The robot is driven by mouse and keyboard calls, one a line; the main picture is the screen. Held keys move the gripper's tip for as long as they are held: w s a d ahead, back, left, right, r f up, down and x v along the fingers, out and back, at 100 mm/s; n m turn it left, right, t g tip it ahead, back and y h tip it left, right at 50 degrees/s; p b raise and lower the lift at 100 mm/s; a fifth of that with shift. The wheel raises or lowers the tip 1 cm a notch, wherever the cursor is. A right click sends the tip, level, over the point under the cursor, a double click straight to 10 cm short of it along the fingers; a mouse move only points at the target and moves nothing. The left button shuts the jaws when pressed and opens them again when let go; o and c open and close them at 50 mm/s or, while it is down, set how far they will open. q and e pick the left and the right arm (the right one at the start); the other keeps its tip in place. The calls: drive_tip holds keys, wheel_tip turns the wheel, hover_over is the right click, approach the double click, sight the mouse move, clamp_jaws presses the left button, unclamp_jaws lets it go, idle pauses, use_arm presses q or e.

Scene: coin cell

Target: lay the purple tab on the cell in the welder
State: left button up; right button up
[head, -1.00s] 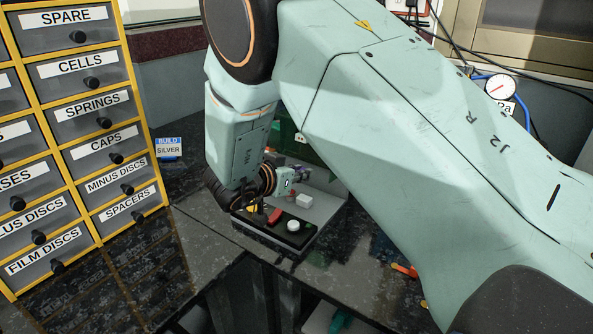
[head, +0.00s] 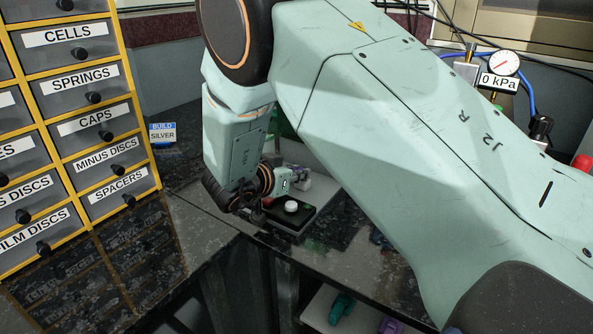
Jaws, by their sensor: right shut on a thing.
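My right gripper (head: 297,175) is over the back of a dark tray on the bench, with its wrist in front. It is shut, and a small purple patch shows at its fingertips, mostly hidden and blurred; I take it as the purple tab. A small white disc (head: 291,206) sits on the dark tray (head: 292,222) just below the gripper. I cannot make out the welder or the cell in it; my right arm covers much of the area. My left gripper is out of view.
A yellow-framed drawer cabinet (head: 157,170) stands at the left. A small build card (head: 163,133) reads SILVER. A pressure gauge (head: 503,62) is at the back right. A teal object (head: 342,307) and a purple object (head: 391,325) lie on a lower shelf.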

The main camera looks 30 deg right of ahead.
drive_tip(key=shift+p, duration=0.45)
idle(1.1)
drive_tip(key=o, duration=0.8)
wheel_tip(320, 180, up, 10)
idle(0.5)
